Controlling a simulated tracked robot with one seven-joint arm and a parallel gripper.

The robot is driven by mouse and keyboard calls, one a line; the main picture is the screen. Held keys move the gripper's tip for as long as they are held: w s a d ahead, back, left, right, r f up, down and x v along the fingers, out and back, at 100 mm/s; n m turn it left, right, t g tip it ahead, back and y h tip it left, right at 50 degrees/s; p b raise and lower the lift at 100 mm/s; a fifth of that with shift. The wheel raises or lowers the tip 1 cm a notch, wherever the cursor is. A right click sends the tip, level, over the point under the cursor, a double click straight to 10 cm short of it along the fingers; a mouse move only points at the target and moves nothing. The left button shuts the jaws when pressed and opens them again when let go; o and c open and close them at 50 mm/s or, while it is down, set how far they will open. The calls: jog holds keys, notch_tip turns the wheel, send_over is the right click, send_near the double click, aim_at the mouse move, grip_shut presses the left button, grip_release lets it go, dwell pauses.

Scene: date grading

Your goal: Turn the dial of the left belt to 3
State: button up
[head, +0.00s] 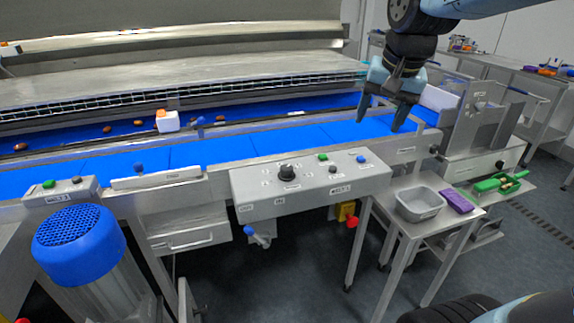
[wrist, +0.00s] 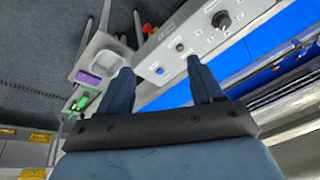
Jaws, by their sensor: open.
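A black round dial (head: 287,172) stands on the grey control panel (head: 262,201) at the front of the blue belts. Small marks ring it, but its setting is too small to read. In the wrist view the dial (wrist: 221,19) is at the top right, beyond my fingers. My gripper (head: 380,118) is open and empty, above the blue belt, up and right of the panel. In the wrist view my gripper (wrist: 159,65) has its two fingers spread apart, with the panel between and beyond them. Nothing touches the dial.
The panel also carries a green button (head: 323,157) and a blue button (head: 361,159). A red knob (head: 352,222) sticks out below. A grey tub (head: 419,204) and purple block (head: 456,201) are at right. A blue-capped drum (head: 77,240) stands front left.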

jog(key=w+a+f+m+g, duration=0.2)
jog(key=w+a+f+m, duration=0.1)
jog(key=w+a, duration=0.6)
jog(key=m+g, duration=0.2)
send_over(287, 167)
notch_tip(287, 167, down, 6)
jog(key=shift+h, duration=0.4)
notch_tip(287, 167, down, 14)
jog(key=c, duration=1.1)
